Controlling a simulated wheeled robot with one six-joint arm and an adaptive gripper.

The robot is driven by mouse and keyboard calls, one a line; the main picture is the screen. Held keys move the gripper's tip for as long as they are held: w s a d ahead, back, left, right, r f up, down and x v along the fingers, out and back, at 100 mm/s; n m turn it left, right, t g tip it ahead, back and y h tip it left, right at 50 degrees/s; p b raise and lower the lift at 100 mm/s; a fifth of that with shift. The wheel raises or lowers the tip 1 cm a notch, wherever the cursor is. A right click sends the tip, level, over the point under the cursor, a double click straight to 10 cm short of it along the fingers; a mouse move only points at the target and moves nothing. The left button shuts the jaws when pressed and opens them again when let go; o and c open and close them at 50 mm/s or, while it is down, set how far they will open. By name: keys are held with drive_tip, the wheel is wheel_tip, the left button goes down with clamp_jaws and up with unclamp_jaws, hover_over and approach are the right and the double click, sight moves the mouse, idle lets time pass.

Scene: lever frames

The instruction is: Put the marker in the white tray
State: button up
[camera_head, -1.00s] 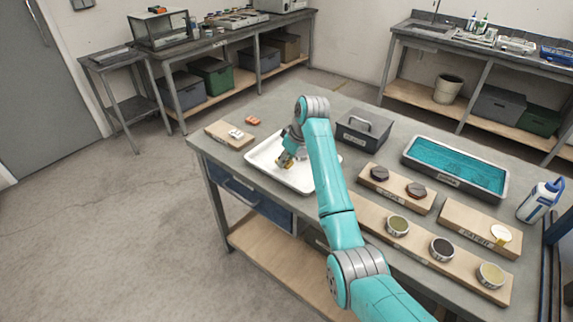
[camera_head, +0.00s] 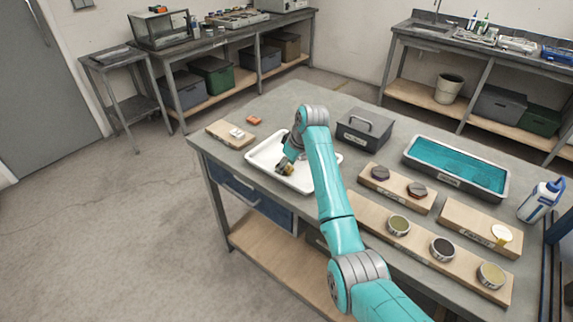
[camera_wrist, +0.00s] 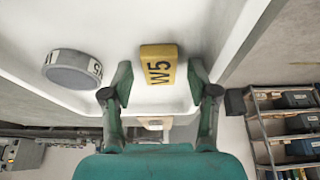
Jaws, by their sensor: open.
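The white tray (camera_head: 263,161) stands on the near left part of the workbench, and its pale inside fills much of the wrist view (camera_wrist: 112,25). The marker, a yellow block lettered W5 (camera_wrist: 158,66), shows inside the tray's outline, just beyond and between my fingertips. I cannot tell whether it rests flat on the tray floor. My gripper (camera_wrist: 161,92) is open, with a finger on each side of the marker's near end and gaps between. In the head view my gripper (camera_head: 287,166) is low over the tray, and my arm hides the tray's right part.
A grey labelled disc (camera_wrist: 73,71) is also in the tray. A dark handled box (camera_head: 363,133), a teal-filled bin (camera_head: 457,167), wooden boards with round pieces (camera_head: 398,187) and a bottle (camera_head: 541,201) stand to the right. A wooden board (camera_head: 229,134) lies behind left.

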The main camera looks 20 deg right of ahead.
drive_tip(key=v, duration=1.2)
drive_tip(key=shift+r, duration=0.15)
